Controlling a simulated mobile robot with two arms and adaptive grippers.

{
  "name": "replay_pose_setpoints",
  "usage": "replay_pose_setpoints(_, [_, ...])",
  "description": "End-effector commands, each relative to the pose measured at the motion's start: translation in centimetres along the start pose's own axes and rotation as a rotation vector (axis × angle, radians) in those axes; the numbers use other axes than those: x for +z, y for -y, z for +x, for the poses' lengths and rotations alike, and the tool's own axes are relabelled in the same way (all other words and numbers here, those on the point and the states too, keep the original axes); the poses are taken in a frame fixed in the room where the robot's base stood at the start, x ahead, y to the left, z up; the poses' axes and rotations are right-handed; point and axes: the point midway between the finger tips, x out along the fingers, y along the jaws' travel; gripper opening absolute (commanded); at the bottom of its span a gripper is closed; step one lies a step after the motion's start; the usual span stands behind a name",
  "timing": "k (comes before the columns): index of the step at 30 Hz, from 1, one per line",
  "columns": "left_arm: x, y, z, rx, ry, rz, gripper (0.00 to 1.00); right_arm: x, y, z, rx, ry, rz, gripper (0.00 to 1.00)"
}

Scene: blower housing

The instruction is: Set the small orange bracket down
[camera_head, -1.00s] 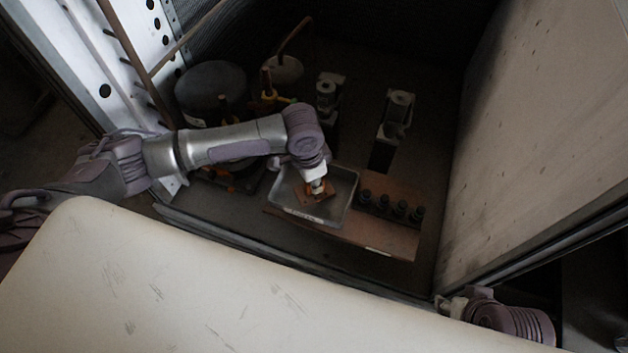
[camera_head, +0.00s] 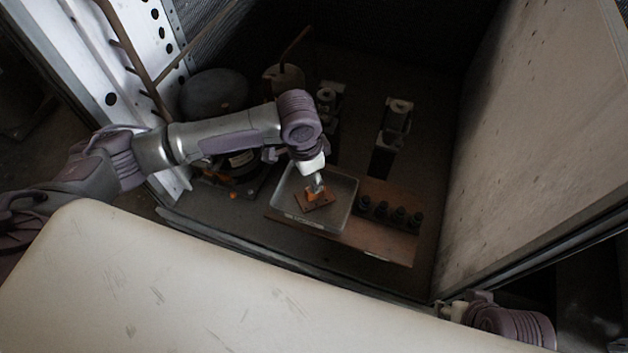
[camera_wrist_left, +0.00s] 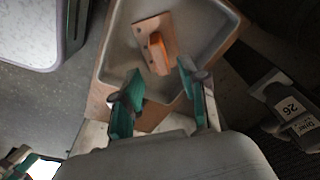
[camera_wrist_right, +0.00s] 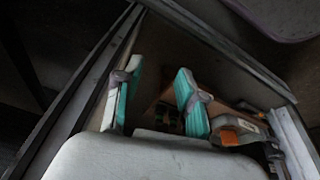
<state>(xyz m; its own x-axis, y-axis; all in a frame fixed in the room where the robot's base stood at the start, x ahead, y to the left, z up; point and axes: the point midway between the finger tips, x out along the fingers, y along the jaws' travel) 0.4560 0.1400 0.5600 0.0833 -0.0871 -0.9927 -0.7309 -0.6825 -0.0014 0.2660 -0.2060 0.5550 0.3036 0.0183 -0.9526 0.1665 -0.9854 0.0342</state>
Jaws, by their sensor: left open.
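The small orange bracket (camera_head: 316,197) lies in the grey metal tray (camera_head: 343,222), on the tray's floor. In the left wrist view the bracket (camera_wrist_left: 155,44) shows a flat plate with holes and an upright orange tab. My left gripper (camera_head: 317,184) is just above it in the head view. In the left wrist view my left gripper (camera_wrist_left: 158,88) has its teal fingers apart, with nothing between them, and the bracket lies beyond the fingertips. My right gripper (camera_wrist_right: 156,82) has its teal fingers spread and empty. In the head view my right arm is at the lower right.
The tray sits on a brown board (camera_head: 385,241) with several dark round parts (camera_head: 398,214) in a row to its right. Two upright fittings (camera_head: 397,115) stand behind. A dark round tank (camera_head: 214,92) is at the back left. A pale panel (camera_head: 545,130) closes the right side.

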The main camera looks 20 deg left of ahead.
Motion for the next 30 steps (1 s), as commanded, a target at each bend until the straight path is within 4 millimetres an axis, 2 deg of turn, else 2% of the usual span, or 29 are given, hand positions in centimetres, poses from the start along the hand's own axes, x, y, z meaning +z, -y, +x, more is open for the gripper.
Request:
replay_pose_setpoints(1, [-0.1, 0.0, -1.4, -0.001, -0.001, 0.000, 0.43, -0.4, 0.0, -0.5, -0.001, -0.007, 0.002, 0.40])
replay_pose_setpoints(3, [-0.1, 0.0, -2.7, 0.000, -0.002, 0.000, 0.43, -0.3, 0.1, 2.2, -0.004, 0.011, 0.004, 0.40])
replay_pose_setpoints(6, [-0.1, 0.0, -4.2, -0.001, -0.001, 0.001, 0.43, -0.1, 0.2, 4.0, -0.005, 0.019, 0.002, 0.40])
replay_pose_setpoints(10, [0.0, 0.0, -5.4, 0.001, 0.000, 0.000, 0.43, 0.1, 0.2, 5.6, -0.006, 0.026, 0.000, 0.40])
replay_pose_setpoints(15, [0.0, 0.0, -6.0, 0.001, 0.000, -0.001, 0.43, 0.3, 0.3, 6.5, -0.006, 0.029, -0.002, 0.40])
replay_pose_setpoints(20, [-0.3, -1.1, -5.4, 0.016, -0.023, 0.005, 0.43, 0.3, 0.3, 6.6, -0.006, 0.029, -0.002, 0.40])
replay_pose_setpoints(26, [-1.8, -6.5, -2.6, 0.077, -0.180, -0.032, 0.43, 0.3, 0.3, 6.6, -0.006, 0.029, -0.002, 0.40])
replay_pose_setpoints(30, [-0.9, -8.8, -0.7, 0.083, -0.289, -0.164, 0.43, 0.3, 0.3, 6.5, -0.006, 0.029, -0.002, 0.40])
